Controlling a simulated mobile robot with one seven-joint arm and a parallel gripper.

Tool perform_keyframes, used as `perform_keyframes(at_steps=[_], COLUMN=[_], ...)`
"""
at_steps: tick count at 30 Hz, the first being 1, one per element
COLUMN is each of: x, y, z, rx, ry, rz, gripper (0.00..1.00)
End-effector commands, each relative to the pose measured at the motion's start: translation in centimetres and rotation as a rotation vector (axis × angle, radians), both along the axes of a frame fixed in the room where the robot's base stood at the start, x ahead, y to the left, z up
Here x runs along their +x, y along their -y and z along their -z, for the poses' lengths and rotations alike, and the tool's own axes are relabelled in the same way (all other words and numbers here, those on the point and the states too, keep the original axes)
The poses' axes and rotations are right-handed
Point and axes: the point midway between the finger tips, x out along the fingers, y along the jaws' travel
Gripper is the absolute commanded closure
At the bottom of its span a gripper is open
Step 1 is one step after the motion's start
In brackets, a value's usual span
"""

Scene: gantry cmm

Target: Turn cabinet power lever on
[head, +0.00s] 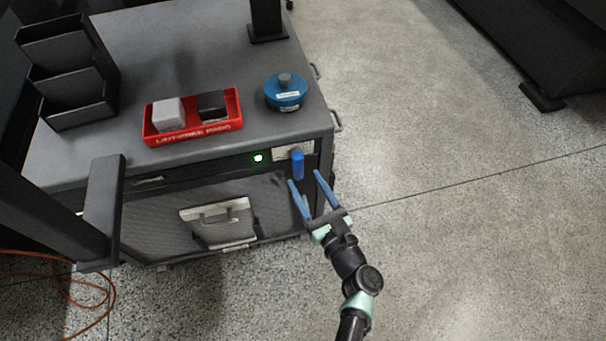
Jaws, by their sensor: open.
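The cabinet power lever (298,164) is a small blue handle on a light plate (280,154) at the right end of the cabinet's front face. A green light (258,158) glows just left of the plate. My gripper (306,177) is open, its two blue fingers pointing up toward the lever. The left fingertip is just below the lever and the right one is to its right. Nothing is between the fingers that I can see, and I cannot tell whether a finger touches the lever.
On the cabinet top (200,60) are a red tray (192,135) with two blocks, a blue round object (285,92) and a black tiered organizer (68,75). A dark post (103,205) stands at left. An orange cable (75,300) lies on the floor.

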Motion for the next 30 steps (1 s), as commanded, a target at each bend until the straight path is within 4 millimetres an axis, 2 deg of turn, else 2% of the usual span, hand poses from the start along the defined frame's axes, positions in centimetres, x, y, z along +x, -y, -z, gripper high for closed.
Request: perform_keyframes(at_steps=[3,9,15,19,30], x=[-2.5,-6.3,-8.6,-9.2,-9.3], y=[1.4,3.6,4.9,5.1,5.2], z=[-0.3,-0.2,-0.1,-0.1,0.0], rx=[-0.001,0.001,0.0,0.0,0.0], ry=[-0.003,-0.003,-0.001,0.0,0.0], rz=[0.004,0.004,0.002,0.0,0.0], gripper=[0.39,0.39,0.39,0.39,0.39])
